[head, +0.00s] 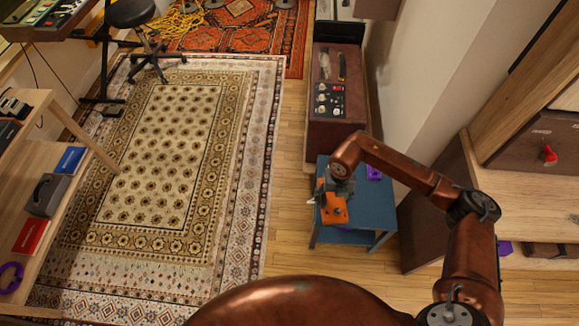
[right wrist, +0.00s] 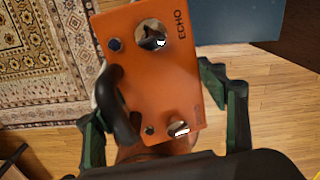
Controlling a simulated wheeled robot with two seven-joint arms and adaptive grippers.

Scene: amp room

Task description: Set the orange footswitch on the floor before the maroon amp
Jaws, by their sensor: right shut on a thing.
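The orange footswitch (head: 336,215) is a flat box with knobs. In the right wrist view its orange face (right wrist: 155,85) carries the word ECHO and two metal controls. My right gripper (head: 335,190) is shut on it, with green fingers on either side in the right wrist view (right wrist: 166,125). In the head view it shows over the left part of a small blue table; I cannot tell its height above it. A black curved piece lies along its left edge in the wrist view. The maroon amp (head: 325,134) stands behind the blue table, its knobbed panel facing up. My left gripper is not in view.
The blue table (head: 350,238) has a purple object (head: 373,172) on top. Bare wooden floor (head: 286,170) runs between the patterned rug (head: 150,160) and the amp. A wooden cabinet (head: 520,200) stands right, a shelf (head: 85,165) left, a stool (head: 130,13) far left.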

